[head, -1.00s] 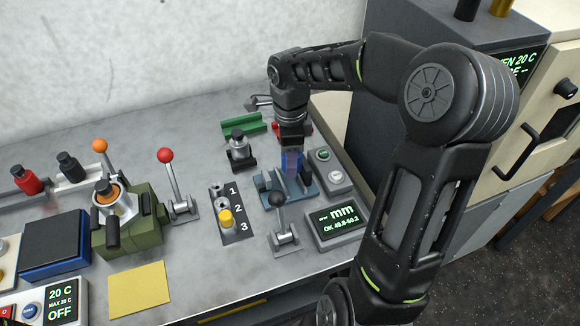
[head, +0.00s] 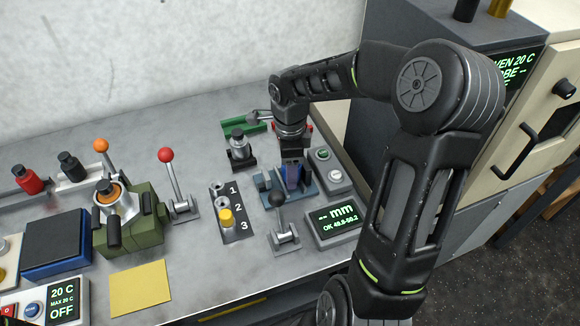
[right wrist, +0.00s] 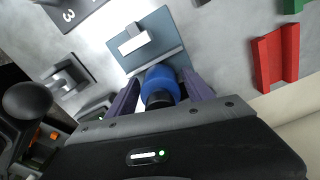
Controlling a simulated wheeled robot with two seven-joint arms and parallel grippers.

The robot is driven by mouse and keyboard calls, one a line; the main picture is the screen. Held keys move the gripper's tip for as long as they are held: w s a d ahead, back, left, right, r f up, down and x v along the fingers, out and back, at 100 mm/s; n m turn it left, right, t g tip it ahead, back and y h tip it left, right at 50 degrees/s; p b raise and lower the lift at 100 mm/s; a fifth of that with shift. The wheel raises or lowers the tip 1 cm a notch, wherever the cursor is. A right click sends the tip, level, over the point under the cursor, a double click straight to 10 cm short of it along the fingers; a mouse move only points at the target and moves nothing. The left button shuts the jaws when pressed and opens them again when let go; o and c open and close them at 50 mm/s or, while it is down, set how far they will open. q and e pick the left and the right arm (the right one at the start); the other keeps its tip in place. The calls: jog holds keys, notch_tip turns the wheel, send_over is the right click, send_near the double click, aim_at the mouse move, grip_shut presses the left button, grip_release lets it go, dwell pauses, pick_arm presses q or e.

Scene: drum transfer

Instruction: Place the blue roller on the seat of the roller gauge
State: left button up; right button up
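The blue roller (right wrist: 162,80) is between the two purple fingers of my right gripper (right wrist: 162,84), which looks shut on it. In the head view my right gripper (head: 292,176) points down over the roller gauge (head: 272,195), a blue-grey base beside a display (head: 338,222) reading "-- mm, OK 49.8-50.2". The gauge's plate (right wrist: 165,27) with a pale block shows just beyond the roller in the right wrist view. The fingers and roller hide the seat, so I cannot tell whether the roller touches it. My left gripper is not in view.
A black-knobbed lever (head: 284,236) stands in front of the gauge, and a two-button box (head: 328,172) to its right. A numbered rack (head: 230,212) with a yellow-topped piece and a red-knobbed lever (head: 175,190) stand left. A black-topped fixture (head: 239,148) is behind.

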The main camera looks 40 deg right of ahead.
jog(key=shift+o, duration=0.5)
jog(key=shift+r, duration=0.6)
notch_tip(320, 180, up, 11)
jog(key=shift+f+b, duration=0.1)
jog(key=shift+b, duration=0.45)
dwell(0.6)
